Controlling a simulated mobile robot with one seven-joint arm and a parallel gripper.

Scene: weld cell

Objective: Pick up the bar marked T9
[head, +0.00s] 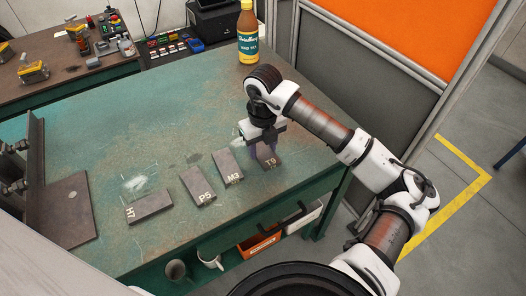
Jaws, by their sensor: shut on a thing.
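The bar marked T9 (270,161) is a dark flat metal block near the right edge of the green worktable (110,125). My gripper (264,152) points down over it and is shut on it. The fingers hide part of the bar, and I cannot tell whether it is clear of the table. The similar bars M3 (228,167), P5 (198,186) and H7 (149,207) lie in a row to the left, apart from my gripper.
A brown bottle (247,40) stands at the table's back edge. A dark steel fixture (62,205) stands at the left. An orange bin (258,244) and mugs sit on the shelf below. A grey and orange partition (350,85) stands behind the arm. The table's middle is clear.

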